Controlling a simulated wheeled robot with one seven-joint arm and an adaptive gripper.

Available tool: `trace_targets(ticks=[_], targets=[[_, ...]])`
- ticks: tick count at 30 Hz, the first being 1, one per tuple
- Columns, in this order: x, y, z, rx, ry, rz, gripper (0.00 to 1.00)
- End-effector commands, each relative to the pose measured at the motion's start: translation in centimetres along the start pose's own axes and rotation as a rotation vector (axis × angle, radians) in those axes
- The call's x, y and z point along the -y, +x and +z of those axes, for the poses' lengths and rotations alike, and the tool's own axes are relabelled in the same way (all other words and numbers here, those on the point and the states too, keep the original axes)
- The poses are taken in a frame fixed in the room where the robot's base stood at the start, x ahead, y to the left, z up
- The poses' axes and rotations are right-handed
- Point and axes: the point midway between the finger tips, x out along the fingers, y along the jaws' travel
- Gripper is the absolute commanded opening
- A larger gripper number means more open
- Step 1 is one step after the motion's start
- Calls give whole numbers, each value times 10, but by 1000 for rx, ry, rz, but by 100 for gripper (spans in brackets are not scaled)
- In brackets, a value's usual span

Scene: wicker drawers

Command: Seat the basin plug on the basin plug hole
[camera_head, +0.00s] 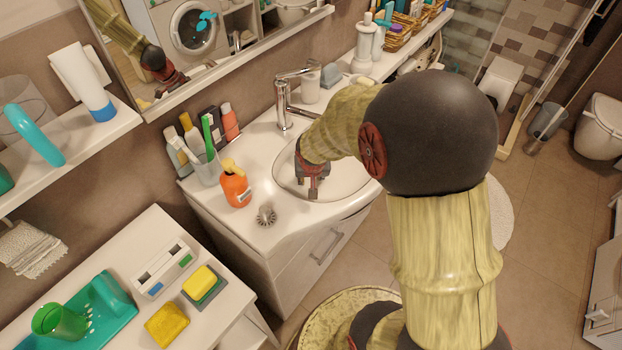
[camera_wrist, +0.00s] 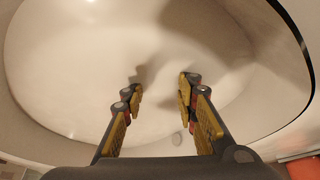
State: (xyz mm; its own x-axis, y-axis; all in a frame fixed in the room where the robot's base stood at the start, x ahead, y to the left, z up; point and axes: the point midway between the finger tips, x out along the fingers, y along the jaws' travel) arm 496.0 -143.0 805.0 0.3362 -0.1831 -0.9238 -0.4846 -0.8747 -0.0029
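My gripper (camera_head: 313,190) is down inside the white basin (camera_head: 350,183), over its left part. In the wrist view my gripper (camera_wrist: 160,85) is open, with its two fingers apart and nothing between them. A small ridged metal piece, which looks like the basin plug (camera_head: 266,216), stands on the countertop at the front left of the basin, apart from my gripper. My arm hides part of the basin in the head view.
An orange soap bottle (camera_head: 235,186) and a cup with a green brush (camera_head: 206,165) stand left of the basin. The chrome faucet (camera_head: 284,105) rises behind it. A side table (camera_head: 150,225) with sponges is at lower left.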

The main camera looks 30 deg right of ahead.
Motion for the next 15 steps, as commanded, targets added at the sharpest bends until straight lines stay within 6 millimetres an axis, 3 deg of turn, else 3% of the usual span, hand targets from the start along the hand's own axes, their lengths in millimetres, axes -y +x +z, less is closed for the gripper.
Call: trace_targets(ticks=[4,15], targets=[[0,0,0,0,0,0,40],[0,-4,0,-1,0,0,40]])
